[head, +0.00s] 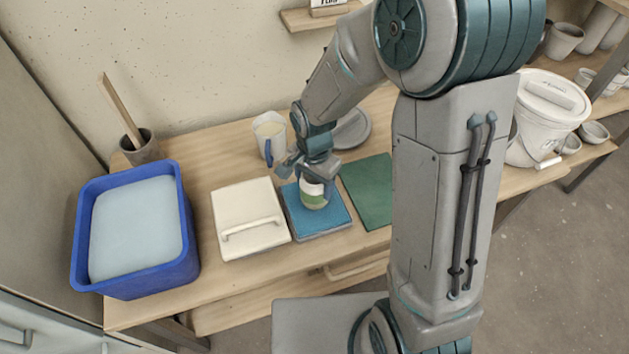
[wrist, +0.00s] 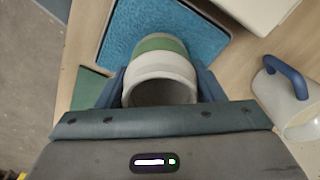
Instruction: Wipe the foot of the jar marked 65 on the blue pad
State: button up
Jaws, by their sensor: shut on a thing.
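My gripper (head: 308,174) is shut on a small jar (head: 313,197) with a pale upper part and a green band lower down. In the head view the jar is upright over the blue pad (head: 333,222); I cannot tell whether its foot touches the pad. In the wrist view the fingers (wrist: 160,90) grip both sides of the jar (wrist: 162,66), with its open mouth facing the camera and the textured blue pad (wrist: 190,25) beyond it. No number is readable on the jar.
A cream block with a handle (head: 246,205) lies left of the pad, a green mat (head: 370,190) to its right. A blue tub (head: 190,245) stands far left. A jug with a blue handle (head: 269,133) and a grey round plate (head: 355,130) stand behind.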

jog(key=shift+f+b, duration=0.3)
jog(key=shift+f, duration=0.1)
